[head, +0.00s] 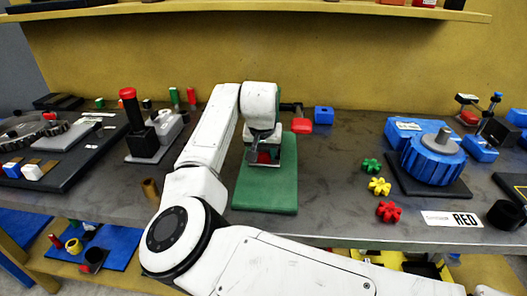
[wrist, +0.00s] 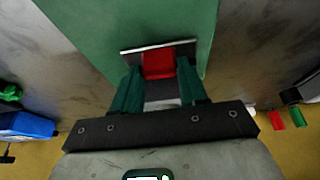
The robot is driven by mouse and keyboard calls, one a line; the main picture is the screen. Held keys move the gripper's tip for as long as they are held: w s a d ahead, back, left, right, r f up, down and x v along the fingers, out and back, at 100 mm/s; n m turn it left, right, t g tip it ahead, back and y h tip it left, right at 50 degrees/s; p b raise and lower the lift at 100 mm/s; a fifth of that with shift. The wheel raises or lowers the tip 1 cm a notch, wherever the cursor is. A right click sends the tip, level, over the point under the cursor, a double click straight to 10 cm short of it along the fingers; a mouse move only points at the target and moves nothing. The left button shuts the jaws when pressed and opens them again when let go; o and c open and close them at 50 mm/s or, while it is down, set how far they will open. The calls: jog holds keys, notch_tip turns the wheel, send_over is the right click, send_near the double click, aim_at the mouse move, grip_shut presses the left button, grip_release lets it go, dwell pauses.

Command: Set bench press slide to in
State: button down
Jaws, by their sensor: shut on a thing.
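The bench press has a green base (head: 266,190) standing on the grey bench, in the middle of the head view. Its green surface (wrist: 120,22) fills the upper middle of the wrist view. My gripper (head: 263,154) is over the far part of this base. In the wrist view its two dark green fingers (wrist: 159,72) are closed on either side of a red block (wrist: 158,65), which I take for the slide's handle. A thin grey plate edge (wrist: 128,52) shows just beyond the block. My wrist hides most of the press in the head view.
A blue geared wheel (head: 433,158) and small coloured gears (head: 379,187) lie farther right. A red-knobbed lever device (head: 130,108) stands left. A shelf (head: 300,8) runs above.

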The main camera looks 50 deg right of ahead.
jog(key=c, duration=0.6)
grip_release()
jog(key=shift+w+d, duration=0.15)
jog(key=v, duration=1)
jog(key=shift+a+r, duration=0.2)
jog(key=shift+r, duration=0.15)
